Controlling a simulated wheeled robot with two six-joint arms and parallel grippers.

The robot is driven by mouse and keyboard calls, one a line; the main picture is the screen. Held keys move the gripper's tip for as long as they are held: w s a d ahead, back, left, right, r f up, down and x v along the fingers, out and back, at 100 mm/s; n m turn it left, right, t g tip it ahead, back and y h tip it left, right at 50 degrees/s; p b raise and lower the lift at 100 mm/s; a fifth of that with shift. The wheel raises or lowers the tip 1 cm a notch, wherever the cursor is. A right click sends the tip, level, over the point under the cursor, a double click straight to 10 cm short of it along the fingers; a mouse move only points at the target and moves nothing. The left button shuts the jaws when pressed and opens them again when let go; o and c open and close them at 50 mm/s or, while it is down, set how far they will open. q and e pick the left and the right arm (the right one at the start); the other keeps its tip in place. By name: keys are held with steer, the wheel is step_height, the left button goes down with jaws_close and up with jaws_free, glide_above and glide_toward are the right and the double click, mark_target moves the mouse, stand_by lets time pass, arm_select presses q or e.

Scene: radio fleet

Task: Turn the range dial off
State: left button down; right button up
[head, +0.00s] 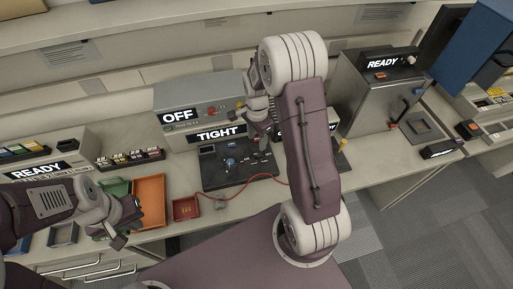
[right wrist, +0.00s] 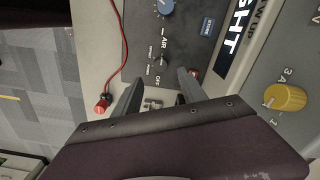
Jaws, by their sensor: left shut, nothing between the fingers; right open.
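A black panel (head: 238,176) lies on the bench under the "TIGHT" sign, with a blue dial (head: 231,163) on it. The blue dial also shows at the top of the right wrist view (right wrist: 165,8). A yellow knob (right wrist: 284,97) with scale marks sits on a grey face at the right of that view. I cannot tell which one is the range dial. My right gripper (head: 262,140) is over the panel's right part; in the wrist view its open fingers (right wrist: 158,88) straddle small fittings near an "OFF" mark. My left gripper (head: 124,225) is shut and empty over the trays.
A grey box with an "OFF" display (head: 178,116) stands behind the panel. A red cable (head: 255,182) crosses the bench front; its red end (right wrist: 102,104) shows in the wrist view. An orange tray (head: 149,190) and red tray (head: 185,208) are left. A "READY" machine (head: 365,90) is right.

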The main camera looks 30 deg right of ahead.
mark_target(258, 153)
steer(key=f, duration=0.8)
steer(key=shift+w+d, duration=0.1)
steer(key=shift+d, duration=0.2)
steer(key=shift+f, duration=0.5)
jaws_close()
